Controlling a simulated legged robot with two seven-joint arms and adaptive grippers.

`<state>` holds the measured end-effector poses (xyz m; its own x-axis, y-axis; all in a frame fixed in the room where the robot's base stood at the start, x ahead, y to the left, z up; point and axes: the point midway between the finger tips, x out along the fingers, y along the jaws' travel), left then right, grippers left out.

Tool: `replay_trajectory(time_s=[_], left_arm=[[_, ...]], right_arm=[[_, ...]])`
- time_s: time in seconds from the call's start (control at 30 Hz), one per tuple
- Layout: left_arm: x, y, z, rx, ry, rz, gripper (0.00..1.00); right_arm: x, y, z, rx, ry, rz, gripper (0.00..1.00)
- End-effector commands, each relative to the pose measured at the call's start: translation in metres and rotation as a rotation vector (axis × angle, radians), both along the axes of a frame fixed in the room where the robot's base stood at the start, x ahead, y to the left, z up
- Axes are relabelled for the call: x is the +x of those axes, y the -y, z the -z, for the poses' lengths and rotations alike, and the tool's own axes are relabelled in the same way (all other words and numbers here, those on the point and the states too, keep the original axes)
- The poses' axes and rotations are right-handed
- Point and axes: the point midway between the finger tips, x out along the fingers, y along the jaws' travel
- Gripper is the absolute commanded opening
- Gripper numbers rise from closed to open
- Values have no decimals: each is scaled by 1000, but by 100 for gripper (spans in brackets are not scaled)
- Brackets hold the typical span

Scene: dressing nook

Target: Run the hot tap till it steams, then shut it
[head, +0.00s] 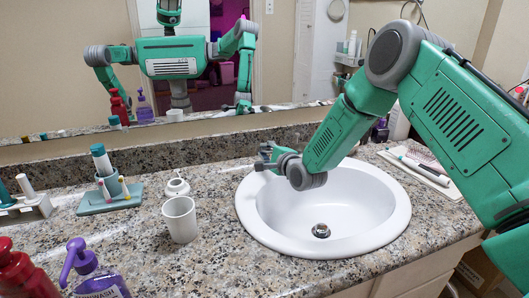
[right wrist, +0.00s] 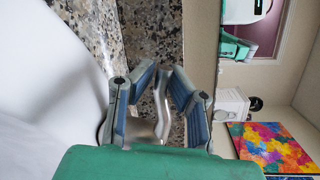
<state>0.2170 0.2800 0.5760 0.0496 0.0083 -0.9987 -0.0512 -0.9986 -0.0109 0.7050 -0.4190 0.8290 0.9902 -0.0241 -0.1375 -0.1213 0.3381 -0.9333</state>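The white oval sink (head: 385,222) is set in the speckled counter, with a metal drain (head: 321,230) in its basin. I see no water stream or steam. My right gripper (head: 267,154) is at the sink's back left rim, and its wrist hides most of the tap in the head view. In the right wrist view, the gripper (right wrist: 163,82) has its fingers apart, with a curved chrome tap part (right wrist: 177,100) showing between and beyond them. I cannot tell whether they touch it, or whether it is the hot handle. My left gripper is not directly in view.
A white cup (head: 180,220) stands left of the sink, near a toothbrush holder (head: 110,192). A purple pump bottle (head: 90,272) and a red bottle (head: 22,275) stand at front left. A tray (head: 440,185) lies right of the sink. The mirror (head: 60,70) reflects me.

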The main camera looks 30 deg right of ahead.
Motion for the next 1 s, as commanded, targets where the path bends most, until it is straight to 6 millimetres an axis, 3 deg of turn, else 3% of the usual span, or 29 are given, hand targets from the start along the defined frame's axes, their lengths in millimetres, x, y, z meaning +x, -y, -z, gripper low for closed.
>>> replay_trajectory(time_s=[0.3, 0.7, 1.0], left_arm=[[0, 0, 0, 0, 0, 0, 40], [0, 0, -1, 0, 0, 0, 40], [0, 0, -1, 0, 0, 0, 40]], right_arm=[[-2, -2, 0, 2, -3, -15, 0], [-17, -6, 0, 6, -4, -227, 0], [-20, -8, 1, 2, -7, -262, 0]])
